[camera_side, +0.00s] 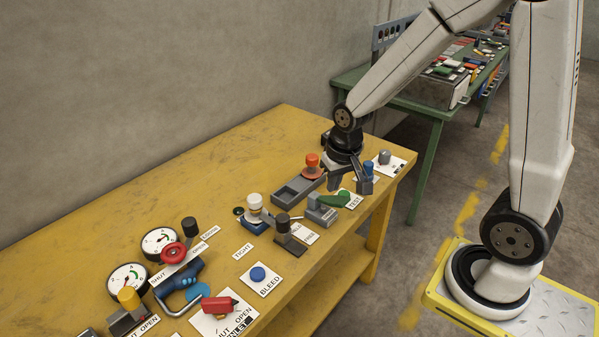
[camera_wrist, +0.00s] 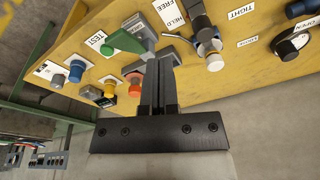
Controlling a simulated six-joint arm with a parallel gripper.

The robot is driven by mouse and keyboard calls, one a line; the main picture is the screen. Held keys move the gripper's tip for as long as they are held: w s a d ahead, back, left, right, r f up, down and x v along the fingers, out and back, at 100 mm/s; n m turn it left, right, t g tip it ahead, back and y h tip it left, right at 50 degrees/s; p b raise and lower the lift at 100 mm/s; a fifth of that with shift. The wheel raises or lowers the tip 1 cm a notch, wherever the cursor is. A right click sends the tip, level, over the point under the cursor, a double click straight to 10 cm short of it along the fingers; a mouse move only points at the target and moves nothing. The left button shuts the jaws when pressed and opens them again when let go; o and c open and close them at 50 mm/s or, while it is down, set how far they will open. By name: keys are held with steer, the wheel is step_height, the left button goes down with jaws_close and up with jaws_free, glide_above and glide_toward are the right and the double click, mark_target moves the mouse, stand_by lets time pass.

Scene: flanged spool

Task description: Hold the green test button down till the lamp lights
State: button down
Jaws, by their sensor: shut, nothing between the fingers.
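A green wedge-shaped part (camera_side: 335,199) sits beside a grey block, near the TEST card (camera_side: 356,200), toward the right end of the yellow bench. In the wrist view the green part (camera_wrist: 125,42) is up and left of my fingertips, with the TEST card (camera_wrist: 96,40) farther left. My gripper (camera_side: 350,185) hangs just above and behind the green part and is shut and empty. The shut fingers also show in the wrist view (camera_wrist: 158,62). I cannot tell whether they touch anything. I cannot pick out which part is the lamp, or whether one is lit.
An orange knob (camera_side: 312,160) on a grey tray stands left of my gripper, and a blue knob (camera_side: 368,168) close to its right. A black-knobbed lever (camera_side: 283,222) and a white-topped valve (camera_side: 254,203) stand to the left. The BLEED button (camera_side: 258,274) is nearer the front.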

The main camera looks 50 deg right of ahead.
steer(key=w+d+f+m+g, duration=0.1)
steer(key=w+d+f+m, duration=0.1)
steer(key=w+d+m, duration=0.55)
steer(key=m+g, duration=0.1)
steer(key=m, duration=0.5)
glide_above(345, 194)
step_height(345, 194, down, 3)
steer(key=shift+w+r, duration=0.1)
steer(key=shift+f, duration=7)
